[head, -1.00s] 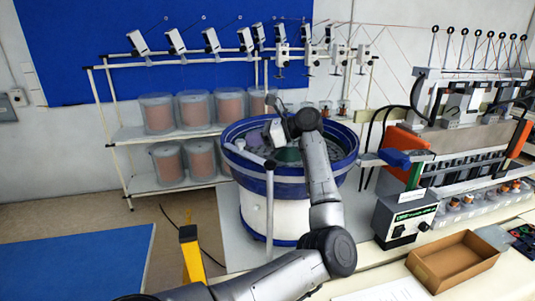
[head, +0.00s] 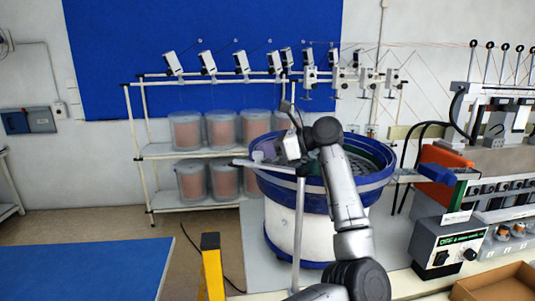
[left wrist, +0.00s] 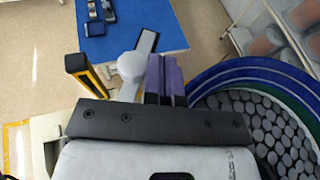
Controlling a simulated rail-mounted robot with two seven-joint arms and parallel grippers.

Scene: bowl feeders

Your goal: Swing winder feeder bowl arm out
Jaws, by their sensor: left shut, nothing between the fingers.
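The feeder bowl (head: 282,190) is a blue-rimmed round bowl on a white drum. A grey post (head: 299,235) stands at its front. The bowl arm (head: 262,166) sits on the post top and points left, its tip beyond the bowl's left rim. My left gripper (head: 265,152) is just behind the arm, near the rim. In the left wrist view its purple fingers (left wrist: 165,72) are together with nothing between them, right beside the arm's rounded grey end (left wrist: 131,66); I cannot tell whether they touch. My right gripper is out of view.
A rack with wire spools (head: 187,131) stands behind the bowl. A control box (head: 447,240) and the winder machine (head: 500,165) are at the right. A yellow post (head: 211,265) and a blue mat (head: 90,268) are at the left, with open floor between mat and rack.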

